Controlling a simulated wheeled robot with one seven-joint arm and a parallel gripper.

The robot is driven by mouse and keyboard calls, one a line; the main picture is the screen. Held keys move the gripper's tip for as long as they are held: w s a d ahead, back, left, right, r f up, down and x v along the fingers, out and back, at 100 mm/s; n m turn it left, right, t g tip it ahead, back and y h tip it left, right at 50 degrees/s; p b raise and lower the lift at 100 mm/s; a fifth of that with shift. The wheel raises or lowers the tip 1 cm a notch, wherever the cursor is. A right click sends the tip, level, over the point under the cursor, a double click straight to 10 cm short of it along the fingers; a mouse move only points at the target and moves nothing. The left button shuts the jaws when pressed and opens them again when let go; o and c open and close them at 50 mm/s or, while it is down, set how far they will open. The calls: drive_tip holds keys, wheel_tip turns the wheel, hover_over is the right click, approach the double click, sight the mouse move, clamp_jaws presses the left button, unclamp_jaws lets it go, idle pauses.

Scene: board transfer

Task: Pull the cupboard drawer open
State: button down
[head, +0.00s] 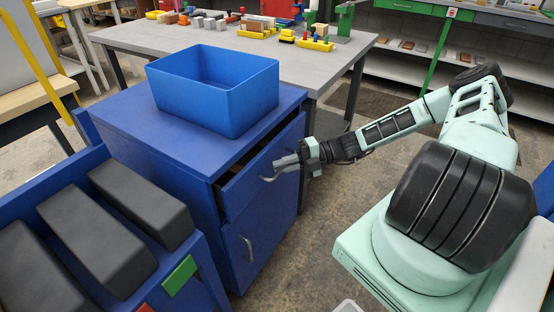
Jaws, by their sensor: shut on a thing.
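The blue cupboard (200,202) stands in the middle of the head view. Its top drawer (240,188) is part-way out, with a dark gap showing along its upper edge. My gripper (274,170) is at the drawer front and shut on the drawer's metal handle (267,179). The fingers partly hide the handle. My arm reaches in from the right. The cupboard door (244,252) below is shut and has its own handle (248,246). The inside of the drawer is mostly hidden.
A blue bin (217,102) stands on the cupboard top. A grey table (160,37) with several coloured parts is behind. A blue rack (203,252) with dark blocks (140,202) is at the front left. Bare floor (335,190) lies right of the cupboard.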

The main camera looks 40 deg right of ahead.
drive_tip(key=s+d+p, duration=0.2)
drive_tip(key=s+d, duration=0.1)
drive_tip(key=s, duration=0.7)
drive_tip(key=s+d+p, duration=0.2)
drive_tip(key=s+d, duration=0.2)
drive_tip(key=s, duration=0.6)
drive_tip(key=s+d+p, duration=0.2)
drive_tip(key=s+d, duration=0.2)
drive_tip(key=s, duration=0.6)
drive_tip(key=c, duration=1.8)
unclamp_jaws()
drive_tip(key=shift+o, duration=0.2)
drive_tip(key=b+v, duration=0.3)
drive_tip(key=v, duration=1.4)
drive_tip(key=shift+d, duration=0.2)
drive_tip(key=shift+s, duration=0.1)
